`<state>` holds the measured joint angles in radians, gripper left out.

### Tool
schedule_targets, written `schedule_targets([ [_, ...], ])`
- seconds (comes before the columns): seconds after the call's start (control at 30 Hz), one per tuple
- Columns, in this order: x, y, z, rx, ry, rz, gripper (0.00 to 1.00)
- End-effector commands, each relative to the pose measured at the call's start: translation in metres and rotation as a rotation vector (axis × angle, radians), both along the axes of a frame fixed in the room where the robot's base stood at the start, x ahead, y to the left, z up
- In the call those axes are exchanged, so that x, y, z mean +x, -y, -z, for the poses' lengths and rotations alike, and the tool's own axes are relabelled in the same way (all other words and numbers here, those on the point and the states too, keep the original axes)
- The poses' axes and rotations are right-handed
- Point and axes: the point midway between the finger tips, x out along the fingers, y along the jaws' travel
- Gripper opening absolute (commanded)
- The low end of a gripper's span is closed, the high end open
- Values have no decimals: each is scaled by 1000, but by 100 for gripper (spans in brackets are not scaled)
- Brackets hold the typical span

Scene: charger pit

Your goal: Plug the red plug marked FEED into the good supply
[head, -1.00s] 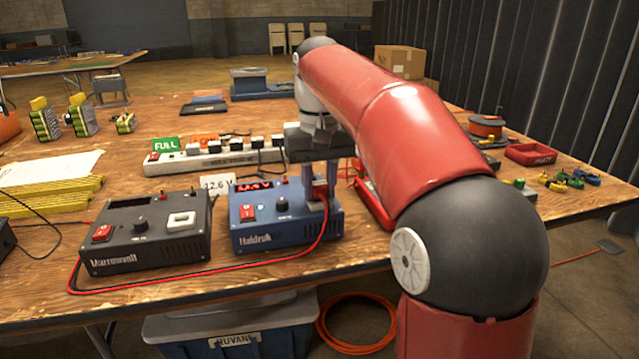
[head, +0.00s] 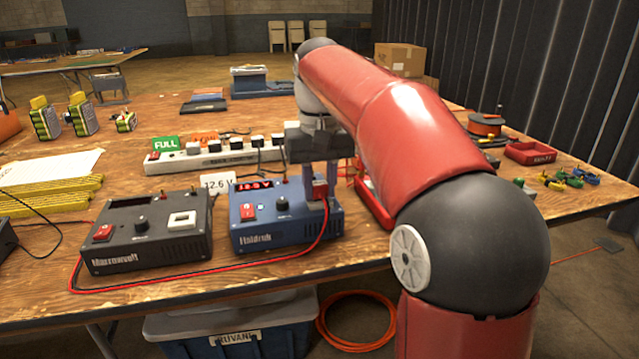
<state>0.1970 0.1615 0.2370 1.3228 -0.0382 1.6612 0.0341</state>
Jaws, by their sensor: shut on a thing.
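The red plug (head: 320,190) is at the right end of the blue supply's top, with a red cable running down from it. My gripper (head: 317,192) points down and is shut on the plug. Whether the plug is fully seated in a socket cannot be told. The blue supply (head: 268,241), named Haldruk, has a red display (head: 255,184) that seems to read 12.6, a red switch and a black knob. The black supply (head: 150,258), named Marrowelt, stands to its left with a dark display. A FEED mark is not readable.
A white card (head: 217,183) reading 12.6 V stands behind the supplies. A power strip (head: 215,160) lies further back. The red cable (head: 150,291) loops along the table's front. A red tray (head: 530,153) and coloured clips are at the right.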

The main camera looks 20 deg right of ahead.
Motion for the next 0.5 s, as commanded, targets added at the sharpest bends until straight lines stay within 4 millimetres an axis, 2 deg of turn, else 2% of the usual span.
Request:
schedule_targets([
  [0.27,0,0,1,0,-1,0,4],
  [0.3,0,0,1,0,-1,0,31],
  [0.47,0,0,2,1,-2,-1,52],
  [0.5,0,0,2,1,-2,-1,52],
])
